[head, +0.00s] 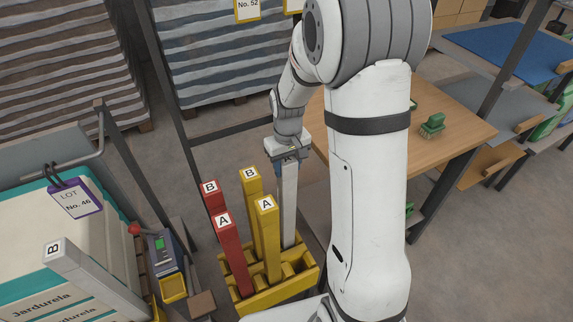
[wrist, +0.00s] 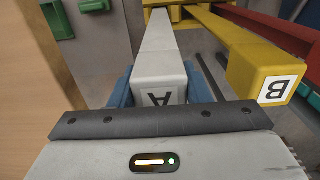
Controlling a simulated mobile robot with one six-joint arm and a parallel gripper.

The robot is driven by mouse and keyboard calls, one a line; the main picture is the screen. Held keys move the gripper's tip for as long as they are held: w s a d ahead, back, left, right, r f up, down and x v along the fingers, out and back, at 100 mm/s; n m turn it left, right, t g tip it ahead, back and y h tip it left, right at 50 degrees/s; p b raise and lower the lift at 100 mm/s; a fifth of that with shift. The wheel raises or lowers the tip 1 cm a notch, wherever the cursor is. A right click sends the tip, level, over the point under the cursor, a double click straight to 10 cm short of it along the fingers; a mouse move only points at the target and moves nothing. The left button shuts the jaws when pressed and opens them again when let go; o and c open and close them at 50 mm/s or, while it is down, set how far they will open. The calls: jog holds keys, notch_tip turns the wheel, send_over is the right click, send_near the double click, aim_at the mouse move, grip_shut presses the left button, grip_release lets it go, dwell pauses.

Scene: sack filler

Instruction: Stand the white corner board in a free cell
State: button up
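A white corner board marked A (head: 289,205) hangs upright below my gripper (head: 287,150). In the wrist view the board (wrist: 160,60) lies between the blue fingers of my gripper (wrist: 160,90), which press on both its sides. Its lower end is at the back right of the yellow rack (head: 285,295); I cannot tell whether it is inside a cell. The rack holds two red boards (head: 232,255) and two yellow boards (head: 270,245), marked A and B. Front cells look empty. Another white board marked B (head: 90,275) leans at the left.
A sack stack (head: 25,240) with a lot tag (head: 75,198) stands at the left, beside a small control box (head: 160,245). A wooden table (head: 455,115) with a green brush (head: 432,125) is at the right. Dark frame posts stand behind the rack.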

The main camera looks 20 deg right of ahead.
jog(key=o, duration=0.5)
jog(key=shift+r, duration=3.95)
